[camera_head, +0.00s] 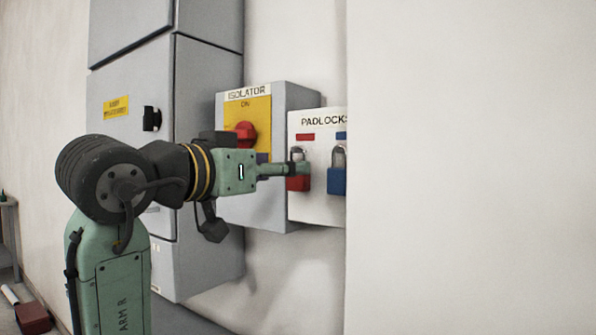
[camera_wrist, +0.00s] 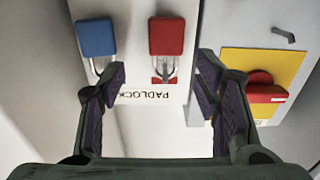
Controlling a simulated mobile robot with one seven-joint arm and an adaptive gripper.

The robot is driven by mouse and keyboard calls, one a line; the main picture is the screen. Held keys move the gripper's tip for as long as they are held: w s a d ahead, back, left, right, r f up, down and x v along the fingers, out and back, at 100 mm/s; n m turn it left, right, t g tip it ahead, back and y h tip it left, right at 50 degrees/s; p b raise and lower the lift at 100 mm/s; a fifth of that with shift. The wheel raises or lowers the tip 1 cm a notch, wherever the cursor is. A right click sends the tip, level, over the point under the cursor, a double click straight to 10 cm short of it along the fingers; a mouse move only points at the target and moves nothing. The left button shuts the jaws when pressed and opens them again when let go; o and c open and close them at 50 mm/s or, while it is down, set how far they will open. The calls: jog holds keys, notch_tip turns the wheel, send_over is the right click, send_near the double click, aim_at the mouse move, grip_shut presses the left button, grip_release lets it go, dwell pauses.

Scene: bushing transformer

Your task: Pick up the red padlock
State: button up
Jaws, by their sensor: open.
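The red padlock (camera_head: 298,183) hangs by its shackle on the white padlock board, under a red label. In the head view my gripper (camera_head: 300,168) reaches across it and hides part of it. In the wrist view, which is upside down, the red padlock (camera_wrist: 172,36) is at the top centre, beyond and between the fingertips. My gripper (camera_wrist: 160,80) is open, with one finger on each side and nothing between the pads. Whether a finger touches the padlock cannot be told.
A blue padlock (camera_head: 337,180) hangs close beside the red one on the padlock board (camera_head: 315,212). The isolator box (camera_head: 290,100) with its red rotary switch (camera_head: 245,133) is on the left. A grey cabinet (camera_head: 210,80) stands further left. A pale wall (camera_head: 470,160) fills the right side.

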aim_at(291, 158)
jog(key=p+x, duration=0.1)
jog(key=x, duration=0.1)
jog(key=p+x, duration=0.1)
jog(key=x, duration=0.1)
jog(key=shift+w, duration=0.55)
jog(key=c, duration=1.3)
jog(key=shift+s+r+b, duration=0.1)
jog(key=shift+r+b, duration=0.2)
jog(key=shift+r, duration=0.4)
jog(key=shift+r+b+v, duration=0.2)
jog(key=shift+b+v, duration=0.45)
jog(key=shift+v, duration=2.35)
jog(key=shift+r+b+v, duration=0.2)
jog(key=shift+b+v, duration=0.45)
jog(key=shift+v, duration=2.35)
jog(key=shift+r+b+v, duration=0.25)
jog(key=shift+b+v, duration=0.4)
jog(key=shift+v, duration=2.35)
jog(key=shift+s+a, duration=0.1)
jog(key=shift+a, duration=0.05)
